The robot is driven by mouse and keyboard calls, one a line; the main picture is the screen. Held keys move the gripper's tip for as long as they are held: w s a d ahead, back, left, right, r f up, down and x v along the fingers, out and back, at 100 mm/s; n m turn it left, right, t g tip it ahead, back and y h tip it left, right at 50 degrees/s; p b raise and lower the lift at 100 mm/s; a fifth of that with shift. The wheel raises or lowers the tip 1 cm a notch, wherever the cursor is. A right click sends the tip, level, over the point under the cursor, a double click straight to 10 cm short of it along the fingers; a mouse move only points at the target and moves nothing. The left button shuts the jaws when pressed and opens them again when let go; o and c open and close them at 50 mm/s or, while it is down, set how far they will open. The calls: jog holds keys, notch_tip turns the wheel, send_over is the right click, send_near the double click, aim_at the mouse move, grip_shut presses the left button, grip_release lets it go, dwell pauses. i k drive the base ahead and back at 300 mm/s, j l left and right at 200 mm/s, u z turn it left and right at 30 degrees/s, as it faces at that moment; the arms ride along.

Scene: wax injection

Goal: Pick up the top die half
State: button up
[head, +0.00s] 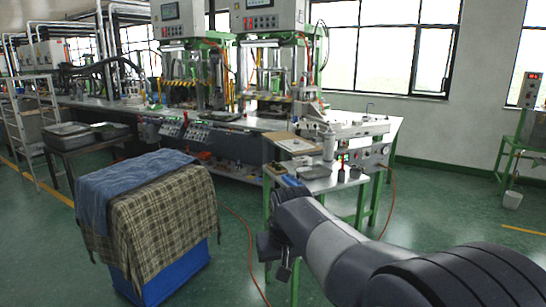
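My gripper (276,262) is low in the middle of the head view, at the end of my arm that reaches in from the lower right. It hangs in front of the small green-legged workbench (325,183). Its dark fingers are small and seen at an angle, so I cannot tell whether they are open or shut, and I see nothing held. I cannot make out a die half for certain. A flat piece with a pale top (293,143) lies on the workbench's left side, but it is too small to identify. My arm hides part of the bench's front.
A blue bin (178,272) draped with a plaid cloth (160,215) and a blue towel (125,180) stands at left. Green-framed presses (195,75) line the back. An orange hose (247,240) crosses the floor. Floor at right is mostly clear.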

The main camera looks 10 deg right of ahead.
aim_at(304, 159)
jog(key=i+l+u, duration=0.15)
jog(key=i+l, duration=0.3)
jog(key=i+l+u, duration=0.1)
jog(key=i+l, duration=0.4)
jog(key=i+l+u, duration=0.15)
jog(key=i+l, duration=0.25)
jog(key=l, duration=0.2)
jog(key=i+l, duration=0.4)
jog(key=l, duration=0.15)
jog(key=i+l, duration=0.4)
jog(key=l, duration=0.15)
jog(key=i+l, duration=0.4)
jog(key=l, duration=0.15)
